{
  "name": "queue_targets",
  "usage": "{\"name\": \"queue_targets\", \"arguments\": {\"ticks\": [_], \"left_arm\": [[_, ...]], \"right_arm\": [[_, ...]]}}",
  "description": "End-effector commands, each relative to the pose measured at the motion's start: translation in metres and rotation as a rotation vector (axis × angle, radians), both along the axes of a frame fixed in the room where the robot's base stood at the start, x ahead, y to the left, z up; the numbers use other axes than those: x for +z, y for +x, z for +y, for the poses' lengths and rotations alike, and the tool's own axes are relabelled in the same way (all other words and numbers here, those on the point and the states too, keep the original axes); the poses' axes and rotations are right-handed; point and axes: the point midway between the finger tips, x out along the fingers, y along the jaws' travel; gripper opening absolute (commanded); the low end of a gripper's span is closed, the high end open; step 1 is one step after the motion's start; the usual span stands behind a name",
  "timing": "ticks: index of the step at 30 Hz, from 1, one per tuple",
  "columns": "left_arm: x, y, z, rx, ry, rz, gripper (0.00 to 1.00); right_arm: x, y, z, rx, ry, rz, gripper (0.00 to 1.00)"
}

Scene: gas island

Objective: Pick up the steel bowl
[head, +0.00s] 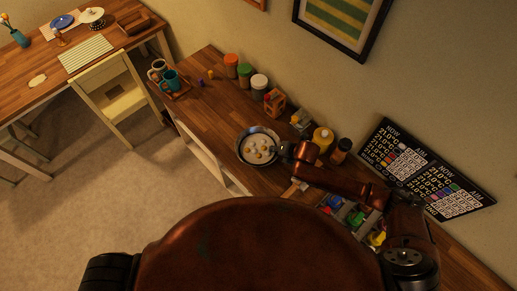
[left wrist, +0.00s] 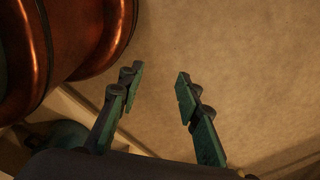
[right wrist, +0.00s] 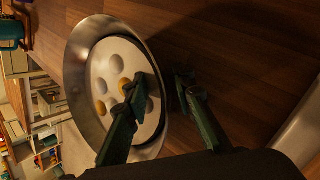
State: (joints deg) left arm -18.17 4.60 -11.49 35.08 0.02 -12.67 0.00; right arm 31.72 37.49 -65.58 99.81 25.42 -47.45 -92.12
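The steel bowl (head: 245,134) stands on the wooden counter, with a pale inside marked by several round white and yellowish spots. It also shows large in the right wrist view (right wrist: 83,48). My right gripper (right wrist: 164,84) is open at the bowl's near side. One finger reaches over the inside and the other is outside, with the rim between them. I cannot tell whether either finger touches it. In the head view the right gripper (head: 284,150) meets the bowl's right edge. My left gripper (left wrist: 160,76) is open and empty, away from the bowl; the head view does not show it.
Spice jars (head: 231,66) and a small wooden box (head: 274,102) stand behind the bowl. A yellow jar (head: 322,140) and a dark jar (head: 341,150) stand right of it. Mugs (head: 169,80) sit on a tray at the far left. Counter left of the bowl is mostly clear.

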Motion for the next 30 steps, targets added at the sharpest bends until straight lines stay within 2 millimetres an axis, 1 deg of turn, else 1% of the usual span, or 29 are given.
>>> {"name": "queue_targets", "arguments": {"ticks": [3, 5, 7, 13, 17, 23, 30], "left_arm": [[0.003, 0.022, 0.0, -0.006, -0.001, -0.025, 0.32], [0.004, 0.031, -0.001, -0.008, -0.001, -0.036, 0.32], [0.004, 0.035, -0.001, -0.008, -0.002, -0.042, 0.32], [0.004, 0.03, -0.001, -0.007, -0.001, -0.036, 0.32], [0.004, 0.027, 0.0, -0.007, -0.001, -0.032, 0.32], [0.003, 0.016, 0.0, -0.003, 0.0, -0.019, 0.32], [0.003, 0.017, 0.0, -0.004, 0.0, -0.019, 0.32]], "right_arm": [[-0.012, 0.006, 0.005, -0.002, 0.001, 0.002, 0.23], [-0.016, 0.007, 0.007, -0.001, 0.0, 0.002, 0.23], [-0.018, 0.008, 0.007, -0.001, 0.0, 0.001, 0.23], [-0.018, 0.008, 0.006, -0.001, 0.0, 0.001, 0.23], [-0.018, 0.008, 0.006, -0.003, -0.001, 0.001, 0.15], [-0.018, 0.008, 0.006, -0.003, -0.001, 0.001, 0.01], [-0.018, 0.008, 0.005, -0.003, -0.001, 0.001, 0.0]]}}
